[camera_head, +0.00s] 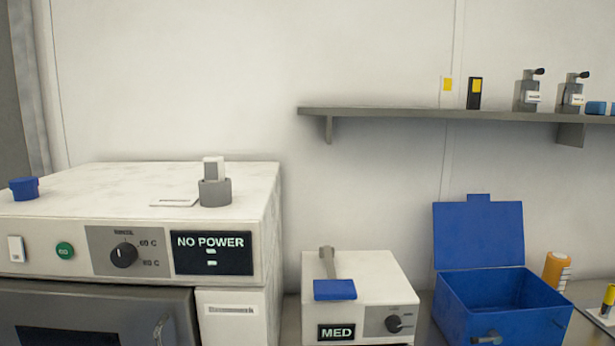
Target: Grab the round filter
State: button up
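A round blue piece (24,189) with a wider rim sits on top of the white oven-like machine (105,185) at the far left. A short round grey cylinder (215,193) with a pale block standing in it is on the same top, near its right front. I cannot tell for sure which of these round things is the filter. My gripper is not in view.
A small machine marked MED (385,290) carries a blue-headed tool (335,289). An open blue box (500,322) and an orange container (556,271) stand to the right. A wall shelf (400,112) holds bottles and small items. The oven top's middle is mostly clear.

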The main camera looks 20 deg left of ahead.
aim_at(213, 167)
jog(key=z, duration=0.2)
jog(key=k, duration=1.35)
jog(key=u, duration=0.75)
jog(key=i, duration=0.75)
